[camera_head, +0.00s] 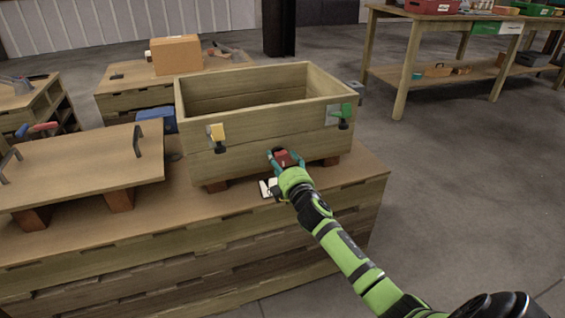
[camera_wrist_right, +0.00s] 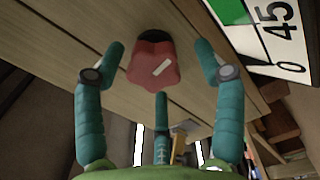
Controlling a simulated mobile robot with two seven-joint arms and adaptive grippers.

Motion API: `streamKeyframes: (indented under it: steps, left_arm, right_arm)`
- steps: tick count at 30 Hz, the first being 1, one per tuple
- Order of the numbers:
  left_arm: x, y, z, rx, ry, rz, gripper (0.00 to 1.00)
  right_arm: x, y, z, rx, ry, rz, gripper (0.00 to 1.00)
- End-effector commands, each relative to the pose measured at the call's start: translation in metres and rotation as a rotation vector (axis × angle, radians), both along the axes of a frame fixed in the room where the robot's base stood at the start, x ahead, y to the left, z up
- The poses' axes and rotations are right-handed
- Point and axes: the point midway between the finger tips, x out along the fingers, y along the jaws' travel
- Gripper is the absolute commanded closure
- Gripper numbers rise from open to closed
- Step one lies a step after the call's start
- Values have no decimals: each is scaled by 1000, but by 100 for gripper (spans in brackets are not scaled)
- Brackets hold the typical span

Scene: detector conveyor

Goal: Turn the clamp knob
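A red clamp knob (camera_head: 287,157) sits low on the front wall of the wooden crate (camera_head: 260,142). In the right wrist view the red lobed knob (camera_wrist_right: 152,72) has a pale mark on its face and a dark base against the wood. My right gripper (camera_head: 281,163) is at the knob. In the right wrist view its teal fingers (camera_wrist_right: 160,66) stand spread around the knob, with gaps visible at the left and right. Contact with the lower finger is unclear. My left gripper is not in view.
A yellow knob (camera_head: 217,133) and a green knob (camera_head: 344,112) are on the crate's front wall. In the right wrist view a white-and-green plate (camera_wrist_right: 272,32) reads 45 and 0. A wooden lid (camera_head: 80,168) with dark handles lies to the left.

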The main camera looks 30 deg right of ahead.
Motion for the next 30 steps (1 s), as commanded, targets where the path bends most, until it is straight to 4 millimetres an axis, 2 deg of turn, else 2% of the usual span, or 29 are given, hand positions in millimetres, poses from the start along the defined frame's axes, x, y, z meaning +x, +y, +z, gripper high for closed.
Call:
streamKeyframes:
  steps: [6,10,22,27,30]
  left_arm:
    - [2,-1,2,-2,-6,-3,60]
    - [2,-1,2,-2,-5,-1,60]
    - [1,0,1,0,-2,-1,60]
    - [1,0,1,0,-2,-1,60]
    - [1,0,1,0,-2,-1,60]
  right_arm:
    - [-2,-1,1,-2,-2,-4,30]
    - [-13,1,1,-2,-1,-3,30]
    - [-90,20,0,-1,2,-2,30]
    - [-110,26,0,0,0,-1,30]
    - [-115,27,1,0,-1,-1,30]
